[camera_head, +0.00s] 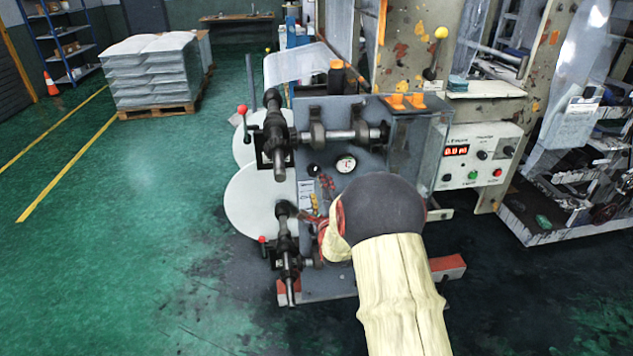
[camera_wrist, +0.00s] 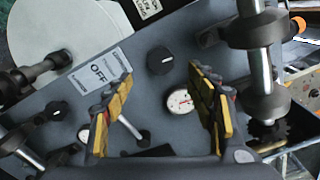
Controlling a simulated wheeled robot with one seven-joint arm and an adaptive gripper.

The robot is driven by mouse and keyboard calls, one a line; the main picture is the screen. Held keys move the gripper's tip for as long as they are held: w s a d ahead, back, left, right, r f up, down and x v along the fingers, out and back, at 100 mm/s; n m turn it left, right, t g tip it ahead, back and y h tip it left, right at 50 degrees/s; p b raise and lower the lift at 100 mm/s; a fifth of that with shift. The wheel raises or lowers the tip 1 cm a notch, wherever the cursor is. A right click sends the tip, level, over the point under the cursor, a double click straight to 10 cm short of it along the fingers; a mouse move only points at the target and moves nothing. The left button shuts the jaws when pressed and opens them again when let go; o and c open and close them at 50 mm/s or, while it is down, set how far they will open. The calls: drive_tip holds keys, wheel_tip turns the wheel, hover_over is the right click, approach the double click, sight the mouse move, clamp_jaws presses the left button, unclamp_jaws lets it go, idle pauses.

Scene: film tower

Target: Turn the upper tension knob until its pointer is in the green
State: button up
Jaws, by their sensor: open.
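The upper tension knob (camera_wrist: 160,61) is a round black knob with a short white mark, on the grey machine panel. In the wrist view it sits between and beyond my fingertips, with no contact visible. It also shows in the head view (camera_head: 314,171). The white dial (camera_wrist: 180,101) beside it shows in the head view too (camera_head: 346,164); its needle and green zone are too small to read. My gripper (camera_wrist: 160,73) is open and empty, its yellow-padded fingers spread wide towards the panel. In the head view my arm hides much of the gripper.
A second black knob (camera_wrist: 53,112) and dial (camera_wrist: 84,134) sit lower on the panel.

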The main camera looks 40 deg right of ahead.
drive_tip(key=shift+v, duration=1.25)
